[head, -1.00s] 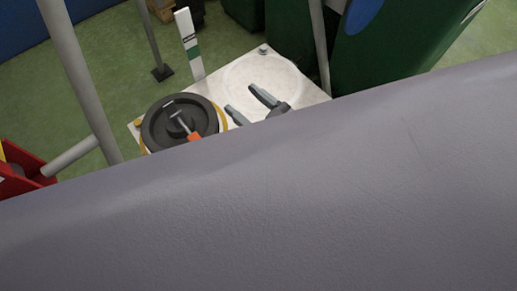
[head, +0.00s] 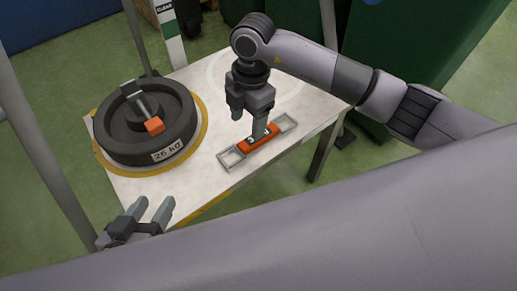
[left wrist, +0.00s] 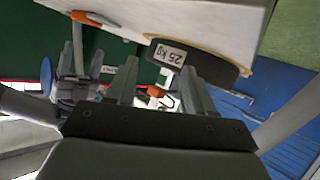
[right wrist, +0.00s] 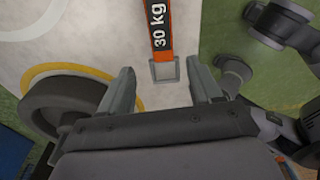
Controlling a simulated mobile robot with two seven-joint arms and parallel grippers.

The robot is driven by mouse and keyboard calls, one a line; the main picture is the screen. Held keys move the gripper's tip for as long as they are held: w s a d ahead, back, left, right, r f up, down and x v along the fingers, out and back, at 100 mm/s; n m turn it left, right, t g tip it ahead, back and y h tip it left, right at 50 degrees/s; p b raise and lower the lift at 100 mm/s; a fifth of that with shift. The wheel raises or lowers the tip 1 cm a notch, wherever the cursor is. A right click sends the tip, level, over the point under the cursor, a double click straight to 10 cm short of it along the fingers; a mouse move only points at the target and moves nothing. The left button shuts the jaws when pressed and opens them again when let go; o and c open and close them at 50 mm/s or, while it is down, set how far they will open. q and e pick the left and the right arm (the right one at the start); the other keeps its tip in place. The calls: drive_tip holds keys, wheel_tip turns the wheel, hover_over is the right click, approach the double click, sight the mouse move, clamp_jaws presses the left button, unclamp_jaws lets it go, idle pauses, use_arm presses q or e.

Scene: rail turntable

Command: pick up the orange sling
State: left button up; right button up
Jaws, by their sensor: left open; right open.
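The orange sling (head: 262,137) lies on the white table, with a pale square loop at each end. My right gripper (head: 258,128) is open and points down over the sling's middle. In the right wrist view the sling (right wrist: 161,32) reads "30 kg" and runs up between the open fingers (right wrist: 162,82), its near loop just ahead of them. I cannot tell whether they touch it. My left gripper (head: 154,212) is open and empty in front of the table's near left edge. In the left wrist view, the sling (left wrist: 93,18) shows at the top left.
The white table (head: 200,195) is bare around the sling. Green bins stand behind; grey posts rise at left.

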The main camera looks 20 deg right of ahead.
sight(244, 147)
use_arm(q)
drive_tip(key=shift+d+f, duration=0.1)
drive_tip(key=shift+f, duration=0.2)
use_arm(e)
drive_tip(key=shift+w+d+f+m+h, duration=0.1)
drive_tip(key=shift+w+d+m+h, duration=0.2)
drive_tip(key=shift+w+d+h, duration=0.3)
use_arm(q)
drive_tip(key=shift+d+b, duration=0.1)
drive_tip(key=shift+b, duration=0.2)
use_arm(e)
drive_tip(key=shift+d+f, duration=0.3)
drive_tip(key=shift+d, duration=0.05)
use_arm(q)
drive_tip(key=shift+w+d+f+h+b, duration=0.15)
drive_tip(key=shift+d+h+b, duration=0.25)
drive_tip(key=shift+d+b, duration=0.15)
drive_tip(key=shift+w+d+f+h+b, duration=0.15)
drive_tip(key=shift+d+h+b, duration=0.25)
drive_tip(key=shift+b, duration=0.25)
use_arm(e)
drive_tip(key=f, duration=0.5)
drive_tip(key=shift+s+d+f, duration=0.2)
drive_tip(key=shift+s+d, duration=0.15)
drive_tip(key=shift+d, duration=0.05)
use_arm(q)
drive_tip(key=shift+d+r, duration=0.1)
drive_tip(key=shift+d, duration=0.05)
use_arm(e)
drive_tip(key=shift+f, duration=0.4)
